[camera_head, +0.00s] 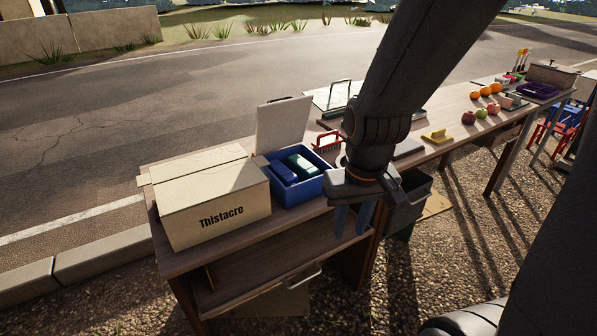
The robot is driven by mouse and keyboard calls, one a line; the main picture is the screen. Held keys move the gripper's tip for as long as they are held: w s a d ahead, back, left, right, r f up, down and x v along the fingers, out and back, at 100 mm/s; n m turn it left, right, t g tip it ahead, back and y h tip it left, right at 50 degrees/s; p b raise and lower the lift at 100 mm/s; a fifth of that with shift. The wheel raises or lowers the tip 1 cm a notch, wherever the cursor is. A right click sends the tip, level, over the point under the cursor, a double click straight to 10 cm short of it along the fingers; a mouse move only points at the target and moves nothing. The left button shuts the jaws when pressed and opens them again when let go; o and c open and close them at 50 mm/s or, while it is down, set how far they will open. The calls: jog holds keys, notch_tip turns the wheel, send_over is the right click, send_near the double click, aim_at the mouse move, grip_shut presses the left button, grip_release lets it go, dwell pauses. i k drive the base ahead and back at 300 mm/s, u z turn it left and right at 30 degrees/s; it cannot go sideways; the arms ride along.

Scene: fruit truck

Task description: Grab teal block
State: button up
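A dark teal block (302,166) lies in a blue bin (302,192) on the wooden table, beside a dark blue block (282,173). My gripper (352,222) hangs down to the right of the bin, in front of the table's edge. Its two blue fingers are apart with a gap between them, and nothing shows in the gap. The gripper is apart from the teal block. The lower part of both blocks is hidden by the bin wall.
A cardboard box (215,205) marked Thistacre stands left of the bin, with an upright pale panel (283,124) behind. A red-handled item (327,140), a yellow-handled item (437,136) and fruit (480,113) lie farther right. A drawer handle (303,276) juts out below.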

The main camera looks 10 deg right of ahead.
aim_at(305, 170)
jog(key=k, duration=0.65)
jog(key=z, duration=0.7)
jog(key=i, duration=1.7)
jog(key=u, duration=0.3)
